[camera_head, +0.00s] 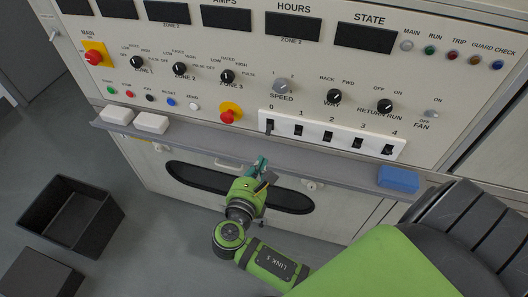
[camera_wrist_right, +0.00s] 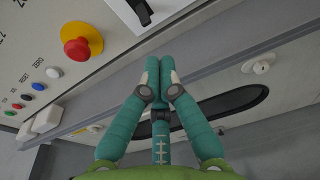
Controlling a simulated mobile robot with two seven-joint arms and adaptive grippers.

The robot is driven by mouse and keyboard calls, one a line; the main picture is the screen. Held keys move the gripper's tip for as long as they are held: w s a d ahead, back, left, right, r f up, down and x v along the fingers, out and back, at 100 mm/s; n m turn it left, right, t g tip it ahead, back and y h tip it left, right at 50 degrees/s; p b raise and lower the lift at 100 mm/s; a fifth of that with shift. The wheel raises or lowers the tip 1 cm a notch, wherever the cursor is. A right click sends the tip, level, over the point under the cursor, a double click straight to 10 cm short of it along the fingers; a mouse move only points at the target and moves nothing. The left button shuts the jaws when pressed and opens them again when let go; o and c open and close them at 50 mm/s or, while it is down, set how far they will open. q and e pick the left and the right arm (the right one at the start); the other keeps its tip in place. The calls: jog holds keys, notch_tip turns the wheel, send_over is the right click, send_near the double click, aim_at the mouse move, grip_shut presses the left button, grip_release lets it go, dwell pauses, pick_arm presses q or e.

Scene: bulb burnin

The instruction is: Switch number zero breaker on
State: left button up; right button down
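The number zero breaker (camera_head: 270,127) is a black lever switch at the left end of the white breaker strip (camera_head: 314,136), under the label 0. A black lever on white at the top edge of the right wrist view (camera_wrist_right: 142,10) appears to be this breaker. I cannot tell its lever position for sure. My right gripper (camera_head: 262,165) is below the strip, in front of the ledge, apart from the breaker. Its teal fingers (camera_wrist_right: 159,66) are together, with nothing seen between them. My left gripper is not in view.
Several other breakers sit right of number zero. A red mushroom button (camera_head: 230,114) on yellow is just left of the strip. A grey ledge (camera_head: 320,162) runs below, with white blocks (camera_head: 151,123) at left and a blue block (camera_head: 398,179) at right. A black bin (camera_head: 72,218) stands on the floor.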

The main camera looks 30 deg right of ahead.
aim_at(269, 130)
jog(key=x, duration=0.9)
jog(key=shift+w, duration=0.15)
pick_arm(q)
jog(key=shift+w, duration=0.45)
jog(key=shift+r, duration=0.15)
